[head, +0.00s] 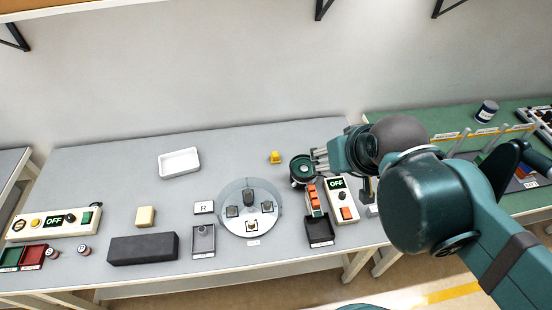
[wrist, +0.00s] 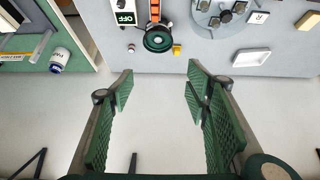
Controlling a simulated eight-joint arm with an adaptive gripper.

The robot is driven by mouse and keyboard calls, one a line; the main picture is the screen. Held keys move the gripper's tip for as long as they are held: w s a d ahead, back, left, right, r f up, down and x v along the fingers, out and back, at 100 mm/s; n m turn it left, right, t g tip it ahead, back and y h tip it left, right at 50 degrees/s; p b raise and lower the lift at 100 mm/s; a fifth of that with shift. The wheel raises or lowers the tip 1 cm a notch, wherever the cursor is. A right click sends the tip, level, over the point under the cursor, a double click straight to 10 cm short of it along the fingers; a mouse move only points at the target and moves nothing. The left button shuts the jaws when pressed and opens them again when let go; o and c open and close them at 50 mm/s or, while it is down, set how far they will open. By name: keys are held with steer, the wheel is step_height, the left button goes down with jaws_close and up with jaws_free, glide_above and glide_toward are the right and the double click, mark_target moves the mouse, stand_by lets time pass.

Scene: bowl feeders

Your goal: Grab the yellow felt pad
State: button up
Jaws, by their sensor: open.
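A pale yellow, flat block that looks like the yellow felt pad (head: 145,216) lies on the grey table, left of centre, behind the dark grey block. It also shows in the wrist view's upper right corner (wrist: 308,19). My gripper (head: 318,160) is over the right part of the table, well to the right of the pad. In the wrist view my gripper (wrist: 160,75) has its two fingers wide apart with nothing between them. A small bright yellow piece (head: 275,157) stands separately at the back, closer to my gripper.
A dark grey block (head: 143,249) lies in front of the pad. A white tray (head: 179,162) is behind it. A round plate with several dark parts (head: 252,225), a green-black round feeder (head: 301,170) and an OFF control box (head: 342,205) stand to the right.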

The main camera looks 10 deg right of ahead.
steer(key=shift+c, duration=1.3)
steer(key=shift+w, duration=0.1)
steer(key=n+g+b, duration=0.7)
steer(key=n+b, duration=0.1)
steer(key=n, duration=1)
glide_above(276, 154)
step_height(276, 154, down, 31)
steer(key=shift+r, duration=0.1)
steer(key=shift+a+f, duration=0.1)
steer(key=shift+f, duration=0.3)
